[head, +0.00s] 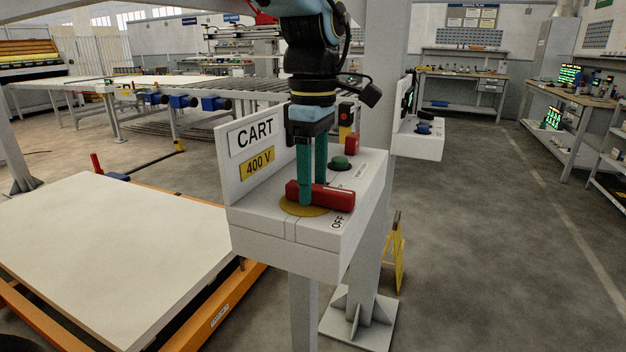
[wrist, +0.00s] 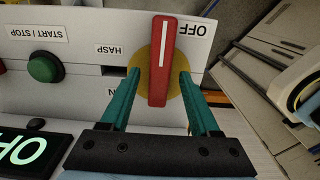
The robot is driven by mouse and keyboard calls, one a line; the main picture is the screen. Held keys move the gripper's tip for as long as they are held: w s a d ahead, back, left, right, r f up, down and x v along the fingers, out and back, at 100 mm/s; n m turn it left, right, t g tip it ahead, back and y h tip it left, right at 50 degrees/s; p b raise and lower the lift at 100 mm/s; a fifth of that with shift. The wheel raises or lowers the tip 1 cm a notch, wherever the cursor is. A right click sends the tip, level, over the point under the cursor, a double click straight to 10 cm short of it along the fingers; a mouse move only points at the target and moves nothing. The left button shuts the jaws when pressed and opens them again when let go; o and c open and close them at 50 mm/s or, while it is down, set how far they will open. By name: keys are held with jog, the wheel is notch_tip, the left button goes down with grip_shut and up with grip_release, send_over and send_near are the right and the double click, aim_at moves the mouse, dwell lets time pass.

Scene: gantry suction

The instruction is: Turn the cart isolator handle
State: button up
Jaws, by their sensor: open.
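The cart isolator handle (head: 335,197) is a red bar with a white line on a yellow disc (head: 297,208), on top of the grey box marked CART 400 V. In the wrist view the handle (wrist: 161,60) stands nearly upright in the picture, its far end beside the OFF label (wrist: 195,29). Another label at lower left is partly hidden by a finger. My gripper (head: 313,190) points down over the handle with green fingers. In the wrist view my gripper (wrist: 158,74) is open, one finger on each side of the handle, with a gap showing on both sides.
A green START/STOP button (head: 341,163) and a red block (head: 352,144) sit behind the handle on the box. The upright CART sign plate (head: 255,150) stands at its left. An orange cart with a pale board (head: 110,250) is at left; open floor lies right.

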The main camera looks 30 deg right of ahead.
jog(key=shift+f, duration=0.25)
grip_shut()
dwell(0.4)
dwell(0.9)
